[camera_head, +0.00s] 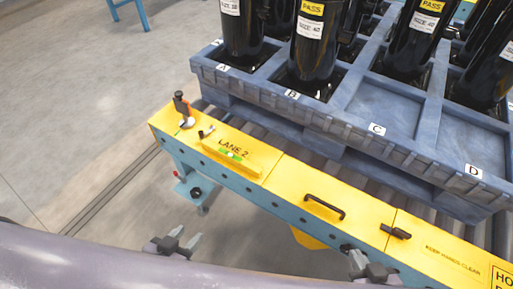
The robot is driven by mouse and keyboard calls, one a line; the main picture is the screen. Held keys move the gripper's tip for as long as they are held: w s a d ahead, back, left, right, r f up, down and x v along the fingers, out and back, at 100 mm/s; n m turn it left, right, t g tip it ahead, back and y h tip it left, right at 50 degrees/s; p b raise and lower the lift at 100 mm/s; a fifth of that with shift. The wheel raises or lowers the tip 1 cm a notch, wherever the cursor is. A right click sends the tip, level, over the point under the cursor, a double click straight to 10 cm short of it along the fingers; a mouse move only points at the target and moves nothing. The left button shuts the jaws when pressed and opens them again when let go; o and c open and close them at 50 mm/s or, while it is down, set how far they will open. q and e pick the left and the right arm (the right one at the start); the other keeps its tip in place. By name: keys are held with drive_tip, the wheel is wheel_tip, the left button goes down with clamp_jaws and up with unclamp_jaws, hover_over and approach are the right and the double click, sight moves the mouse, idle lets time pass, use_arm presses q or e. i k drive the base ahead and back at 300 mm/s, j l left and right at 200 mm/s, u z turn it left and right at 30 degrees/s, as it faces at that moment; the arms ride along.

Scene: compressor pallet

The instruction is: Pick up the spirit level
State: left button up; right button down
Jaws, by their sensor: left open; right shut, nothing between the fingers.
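The spirit level (253,163) is a yellow bar with a green vial, lying on the yellow top of the conveyor rail beside the "LANE 2" lettering. My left gripper (184,238) is open and empty, nearer to me than the level and lower left of it, apart from it. My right gripper (356,260) is shut and empty by the near side of the rail, to the right of the level and apart from it.
Grey floor lies left.

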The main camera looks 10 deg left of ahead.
sight(247, 166)
drive_tip(key=u, duration=0.5)
drive_tip(key=j+z, duration=0.1)
drive_tip(key=z, duration=0.35)
drive_tip(key=i+j+z, duration=0.1)
drive_tip(key=z, duration=0.75)
drive_tip(key=j+z, duration=0.3)
drive_tip(key=k+j+z, duration=0.1)
drive_tip(key=j+z, duration=0.2)
drive_tip(key=j, duration=0.15)
drive_tip(key=k+j+z, duration=0.2)
drive_tip(key=j, duration=0.15)
drive_tip(key=j+z, duration=0.2)
drive_tip(key=j, duration=0.2)
drive_tip(key=k+j, duration=0.1)
drive_tip(key=j, duration=0.25)
drive_tip(key=k+j+z, duration=0.1)
drive_tip(key=j, duration=0.25)
drive_tip(key=k+j, duration=0.15)
drive_tip(key=j, duration=0.2)
drive_tip(key=k+j, duration=0.15)
drive_tip(key=j, duration=0.2)
drive_tip(key=i+l, duration=0.15)
drive_tip(key=i+z, duration=0.05)
